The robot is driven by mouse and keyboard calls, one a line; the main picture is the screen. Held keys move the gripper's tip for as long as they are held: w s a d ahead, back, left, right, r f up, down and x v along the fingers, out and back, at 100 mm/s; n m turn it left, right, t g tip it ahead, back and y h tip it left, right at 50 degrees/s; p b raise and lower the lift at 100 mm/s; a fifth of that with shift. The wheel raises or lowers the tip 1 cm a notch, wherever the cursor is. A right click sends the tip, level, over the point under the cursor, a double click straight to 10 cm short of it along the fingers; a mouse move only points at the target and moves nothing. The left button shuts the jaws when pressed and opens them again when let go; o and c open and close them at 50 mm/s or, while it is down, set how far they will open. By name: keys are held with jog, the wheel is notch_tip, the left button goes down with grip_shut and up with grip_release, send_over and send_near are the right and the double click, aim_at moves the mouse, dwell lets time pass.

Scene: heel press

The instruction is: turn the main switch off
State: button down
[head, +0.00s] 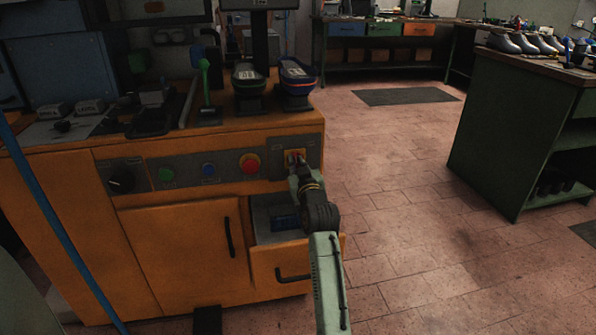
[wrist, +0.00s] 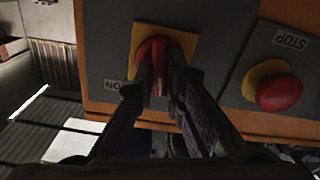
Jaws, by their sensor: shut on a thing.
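The main switch (head: 293,154) is a red rotary knob on a yellow square plate at the right end of the orange machine's grey control panel. In the wrist view the red switch knob (wrist: 153,50) sits between my fingers, with an ON label beside the plate's lower left corner. My gripper (head: 297,166) is at the switch, with its two dark fingers shut on the knob's handle. The handle looks roughly upright in the wrist view. The fingers hide part of the knob; the gripper also shows in the wrist view (wrist: 160,75).
A red stop button (head: 249,163) on a yellow base is just left of the switch. A blue button (head: 208,169), green button (head: 166,174) and black knob (head: 120,180) are farther left. An open drawer (head: 280,265) juts out below my gripper.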

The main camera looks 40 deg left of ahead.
jog(key=n+b, duration=0.2)
jog(key=n, duration=0.1)
jog(key=shift+f, duration=0.15)
jog(key=shift+s+a+n+b, duration=0.1)
jog(key=shift+n+b, duration=0.45)
jog(key=shift+n, duration=1.25)
jog(key=c, duration=1.7)
grip_release()
jog(key=shift+o, duration=0.2)
jog(key=v, duration=1.2)
